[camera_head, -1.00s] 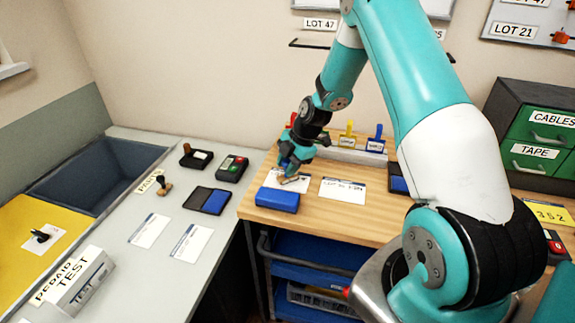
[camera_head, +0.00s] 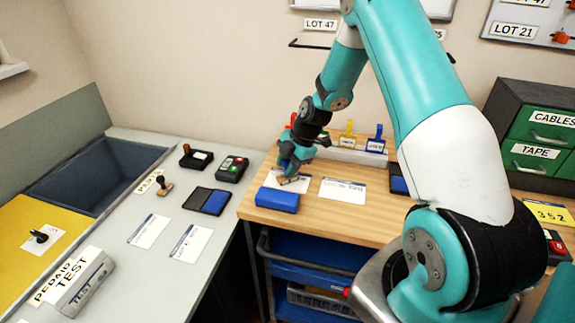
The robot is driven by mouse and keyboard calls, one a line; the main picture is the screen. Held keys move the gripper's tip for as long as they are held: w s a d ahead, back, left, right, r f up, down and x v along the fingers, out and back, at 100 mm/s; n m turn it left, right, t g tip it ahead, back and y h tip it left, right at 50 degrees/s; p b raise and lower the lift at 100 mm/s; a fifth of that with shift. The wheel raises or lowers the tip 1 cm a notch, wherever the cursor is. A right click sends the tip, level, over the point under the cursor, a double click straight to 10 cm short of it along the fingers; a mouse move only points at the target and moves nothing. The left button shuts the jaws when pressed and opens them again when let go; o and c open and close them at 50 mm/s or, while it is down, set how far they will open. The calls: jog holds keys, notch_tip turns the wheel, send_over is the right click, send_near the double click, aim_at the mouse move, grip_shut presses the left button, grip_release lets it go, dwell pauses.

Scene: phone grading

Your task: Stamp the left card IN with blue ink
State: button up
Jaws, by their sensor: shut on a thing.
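On the wooden desk, a left white card (camera_head: 303,185) lies partly under my gripper (camera_head: 290,173), and a right white card (camera_head: 343,191) with printed text lies beside it. My gripper points down over the left card, shut on a small stamp whose brownish base (camera_head: 290,179) just shows below the fingers. The stamp is mostly hidden, and I cannot tell whether it touches the card. A blue box-shaped pad (camera_head: 277,200) lies in front of the left card. An open pad with a blue surface (camera_head: 398,185) is partly hidden behind my arm.
A rack (camera_head: 355,155) with yellow and blue tags stands behind the cards. Green drawers (camera_head: 540,145) stand right.

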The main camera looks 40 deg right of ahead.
jog(key=shift+r+p, duration=1.85)
jog(key=shift+r, duration=1.6)
